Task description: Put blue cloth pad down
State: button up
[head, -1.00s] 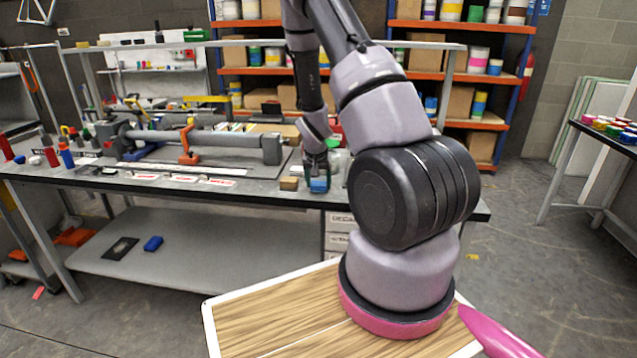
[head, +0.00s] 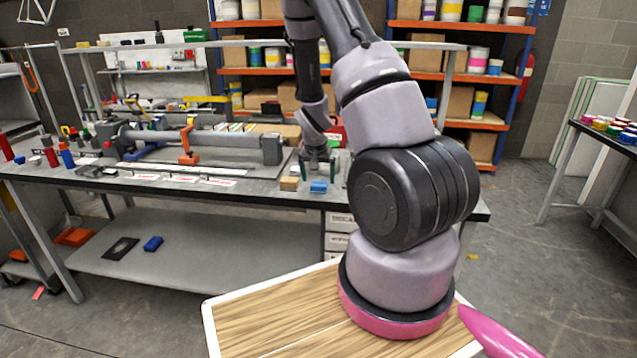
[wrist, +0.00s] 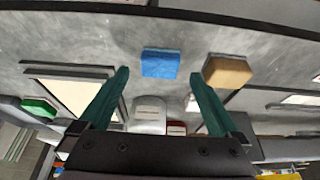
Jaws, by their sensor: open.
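The blue cloth pad (head: 318,187) lies on the grey workbench top near its front edge. It also shows in the wrist view (wrist: 160,64), flat on the bench and ahead of my fingertips. My gripper (head: 318,168) is open and empty, just behind and above the pad in the head view. In the wrist view its two green fingers (wrist: 160,80) are spread wide, with the pad between and beyond their tips, apart from both.
A tan block (head: 289,184) lies just left of the pad. A long grey clamp fixture (head: 200,142) fills the bench to the left. Another blue item (head: 153,243) lies on the lower shelf. Bare bench shows right of the pad.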

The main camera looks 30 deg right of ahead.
jog(key=s+a+r+t+y, duration=0.1)
jog(key=s+a+r, duration=0.25)
jog(key=r, duration=0.55)
jog(key=s+a+r+y, duration=0.1)
jog(key=s+a+r, duration=0.25)
jog(key=r, duration=0.65)
jog(key=s+a+r+t+y, duration=0.15)
jog(key=s+r, duration=0.25)
jog(key=r, duration=0.5)
jog(key=s+a+r+n, duration=0.1)
jog(key=s+a+r, duration=0.2)
jog(key=s+r, duration=0.2)
jog(key=s+a+r+n+t, duration=0.1)
jog(key=s+a+r, duration=0.2)
jog(key=s, duration=0.6)
notch_tip(320, 180, up, 2)
jog(key=shift+s+n+y, duration=0.3)
jog(key=shift+n+y, duration=0.1)
jog(key=shift+y, duration=0.05)
